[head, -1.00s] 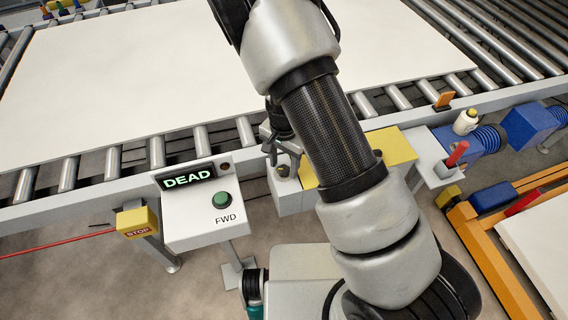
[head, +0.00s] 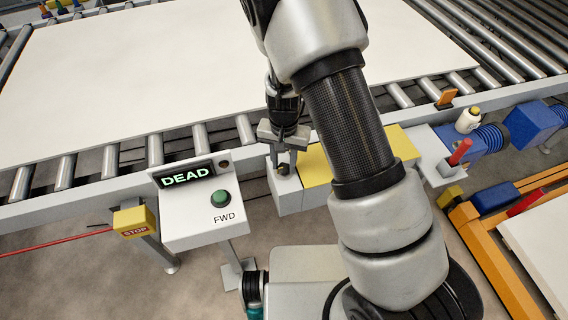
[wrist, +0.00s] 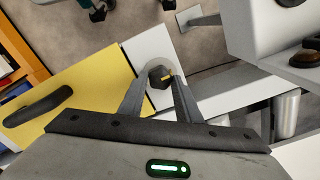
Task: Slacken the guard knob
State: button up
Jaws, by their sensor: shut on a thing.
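The guard knob is a small dark knob (wrist: 160,77) with a yellow mark, on the white block (head: 289,198) at the left end of the yellow guard (head: 318,172). My gripper (head: 284,166) reaches down over it in the head view. In the wrist view my two fingers (wrist: 158,88) are on either side of the knob, shut on it. The knob is partly hidden by the fingers in the head view. The yellow guard also shows in the wrist view (wrist: 85,95), with a dark handle on it.
A grey panel (head: 190,228) with a "DEAD" display and a green FWD button (head: 221,197) stands just left. A yellow STOP box (head: 135,221) hangs further left. A white board (head: 150,75) lies on the rollers behind. A red lever (head: 460,152) stands at the right.

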aim_at(284, 166)
jog(key=shift+n+b, duration=0.45)
jog(key=shift+n, duration=0.75)
jog(key=o, duration=1.1)
jog(key=shift+c, duration=0.2)
jog(key=shift+r, duration=0.1)
notch_tip(284, 166, up, 17)
jog(key=p, duration=0.1)
jog(key=shift+r, duration=0.15)
